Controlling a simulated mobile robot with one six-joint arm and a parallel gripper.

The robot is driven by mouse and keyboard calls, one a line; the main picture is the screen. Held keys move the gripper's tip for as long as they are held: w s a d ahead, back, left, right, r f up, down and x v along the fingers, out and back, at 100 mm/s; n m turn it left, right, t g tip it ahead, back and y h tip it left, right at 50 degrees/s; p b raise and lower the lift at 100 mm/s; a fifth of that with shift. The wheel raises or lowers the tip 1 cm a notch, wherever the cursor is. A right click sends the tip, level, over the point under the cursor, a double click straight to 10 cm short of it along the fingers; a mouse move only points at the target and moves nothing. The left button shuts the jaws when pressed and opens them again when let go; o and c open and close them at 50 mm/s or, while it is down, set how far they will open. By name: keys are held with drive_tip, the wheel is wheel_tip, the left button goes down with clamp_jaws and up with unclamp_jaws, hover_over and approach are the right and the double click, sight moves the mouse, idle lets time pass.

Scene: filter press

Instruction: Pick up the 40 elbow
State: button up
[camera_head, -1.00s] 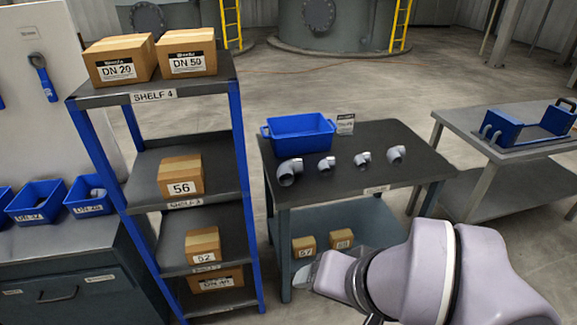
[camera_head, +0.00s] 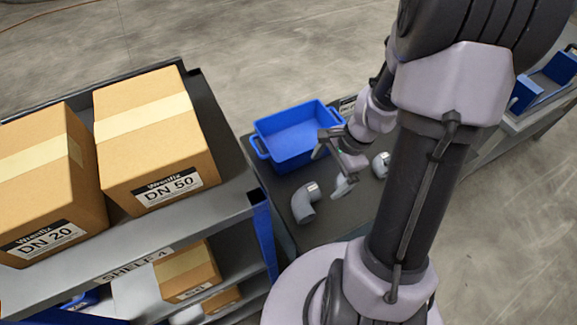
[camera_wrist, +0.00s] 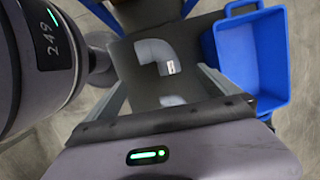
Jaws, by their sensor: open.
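Grey pipe elbows lie on the dark table (camera_head: 275,190); I cannot read a size on any, so which is the 40 is unclear. The largest elbow (camera_head: 305,203) lies at the left, in front of the blue bin. A smaller elbow (camera_head: 342,186) lies beside it, just below my gripper (camera_head: 335,150). Another elbow (camera_head: 380,163) shows farther right, partly behind my arm. In the wrist view, the largest elbow (camera_wrist: 158,54) lies beyond my open, empty fingers (camera_wrist: 165,88). The smaller elbow (camera_wrist: 172,101) shows between them, partly hidden by the gripper body.
A blue bin (camera_head: 297,140) stands on the table close to my gripper; it also shows in the wrist view (camera_wrist: 252,52). A shelf rack (camera_head: 215,232) with boxes DN 20 (camera_head: 48,190) and DN 50 (camera_head: 155,140) stands close at left. A blue holder (camera_head: 550,80) sits far right.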

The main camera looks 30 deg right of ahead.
sight(307, 201)
drive_tip(key=b+x, duration=0.3)
drive_tip(key=x, duration=0.2)
drive_tip(key=b+x, duration=0.3)
drive_tip(key=x, duration=0.3)
drive_tip(key=b+x, duration=0.3)
drive_tip(key=x, duration=0.2)
drive_tip(key=shift+s+a+f, duration=0.25)
drive_tip(key=shift+s+f, duration=0.05)
drive_tip(key=shift+s, duration=0.05)
drive_tip(key=shift+r, duration=0.1)
drive_tip(key=shift+c, duration=0.2)
drive_tip(key=c, duration=1.4)
drive_tip(key=shift+o, duration=0.2)
drive_tip(key=shift+r, duration=0.1)
